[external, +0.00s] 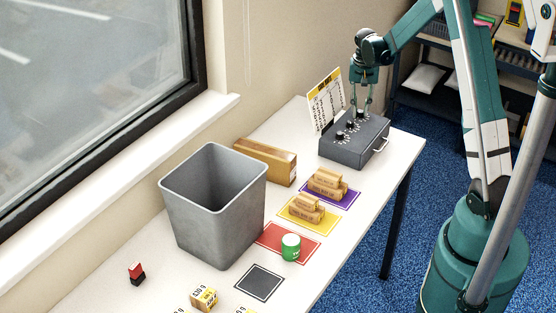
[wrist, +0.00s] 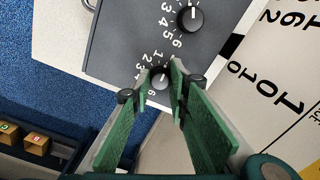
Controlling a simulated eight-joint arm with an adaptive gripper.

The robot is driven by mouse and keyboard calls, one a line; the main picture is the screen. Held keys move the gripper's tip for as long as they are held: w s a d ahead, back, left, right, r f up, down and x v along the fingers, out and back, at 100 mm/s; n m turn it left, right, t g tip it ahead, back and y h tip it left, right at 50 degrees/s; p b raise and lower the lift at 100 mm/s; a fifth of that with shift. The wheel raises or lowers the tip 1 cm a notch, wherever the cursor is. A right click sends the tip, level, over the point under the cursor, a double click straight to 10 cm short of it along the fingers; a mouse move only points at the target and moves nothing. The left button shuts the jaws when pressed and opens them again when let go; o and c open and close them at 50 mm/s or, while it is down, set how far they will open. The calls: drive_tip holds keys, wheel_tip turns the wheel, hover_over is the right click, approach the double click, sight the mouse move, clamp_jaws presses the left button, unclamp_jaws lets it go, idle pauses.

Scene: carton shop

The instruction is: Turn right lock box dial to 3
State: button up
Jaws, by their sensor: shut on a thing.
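The dark grey lock box (external: 350,146) stands at the far end of the white table, with a row of black dials and white number marks on its top. My gripper (external: 361,110) points down at the dial farthest along the row. In the wrist view, the green fingertips (wrist: 162,72) are closed around the sides of this black dial (wrist: 161,80), partly hiding its numbers. Its pointer setting is too small to tell surely. A neighbouring dial (wrist: 190,18) is clear of the fingers.
A number chart (external: 326,101) stands behind the box. A long carton (external: 265,162), a grey bin (external: 213,220), small cartons on coloured mats and a green can (external: 291,247) occupy the nearer table. The box's handle (external: 381,146) faces the table's right edge.

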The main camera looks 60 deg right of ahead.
drive_tip(key=n+b, duration=0.2)
drive_tip(key=n, duration=0.2)
drive_tip(key=shift+f+n+b, duration=0.1)
drive_tip(key=shift+n+b, duration=0.2)
drive_tip(key=shift+b, duration=0.05)
drive_tip(key=n+b, duration=0.1)
drive_tip(key=n, duration=0.3)
drive_tip(key=shift+w+n+b, duration=0.1)
drive_tip(key=shift+n+b, duration=0.2)
drive_tip(key=shift+b, duration=0.1)
drive_tip(key=n+b, duration=0.1)
drive_tip(key=n, duration=0.3)
drive_tip(key=shift+n+b, duration=0.6)
drive_tip(key=shift+n, duration=1.6)
drive_tip(key=o, duration=0.9)
drive_tip(key=shift+r, duration=0.2)
